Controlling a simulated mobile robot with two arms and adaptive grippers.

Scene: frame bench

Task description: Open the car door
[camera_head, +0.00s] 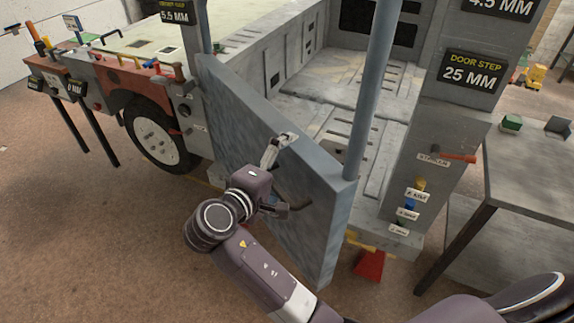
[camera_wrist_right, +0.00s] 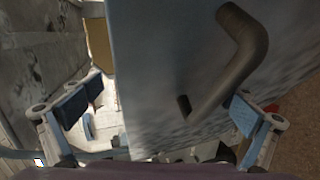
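The car door (camera_head: 235,125) is a blue-grey slab with thin window posts. It stands ajar, its right end out from the car body (camera_head: 300,105). Its dark bent handle (camera_head: 297,205) is on the outer face and shows large in the right wrist view (camera_wrist_right: 240,65). My right gripper (camera_head: 277,174) is open at the door's top edge. One finger reaches over the edge to the inner side; the other is on the outer side beside the handle. In the right wrist view the door panel (camera_wrist_right: 160,70) lies between the spread fingers; contact is unclear. My left gripper is out of view.
A grey table (camera_head: 530,180) stands at the right, close to the car's pillar with a red lever (camera_head: 457,157). A red stand (camera_head: 369,265) is on the floor below the door sill. A wheel (camera_head: 155,138) is at the left. The brown floor at the lower left is clear.

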